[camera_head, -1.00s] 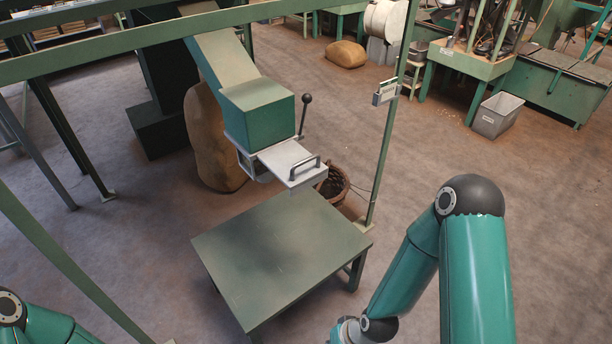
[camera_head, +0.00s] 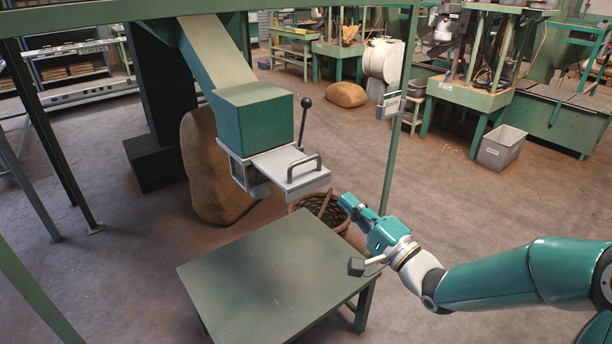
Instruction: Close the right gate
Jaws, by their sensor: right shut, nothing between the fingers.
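A green hopper chute (camera_head: 256,115) ends in a pale metal frame above the table. A flat, pale gate plate (camera_head: 285,168) with a dark bar handle (camera_head: 304,167) sticks out of this frame toward the right. Only this one gate is in view. A lever with a black knob (camera_head: 306,103) stands beside it. My right gripper (camera_head: 350,205) is shut and empty, to the right of the gate and a little lower in the picture. It is apart from the handle. My left gripper is not in view.
A green table (camera_head: 270,280) stands below the chute, its top bare. A wicker basket (camera_head: 325,208) is on the floor behind my right gripper. A green post (camera_head: 398,130) rises at the right. A large brown sack (camera_head: 208,165) stands behind the chute.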

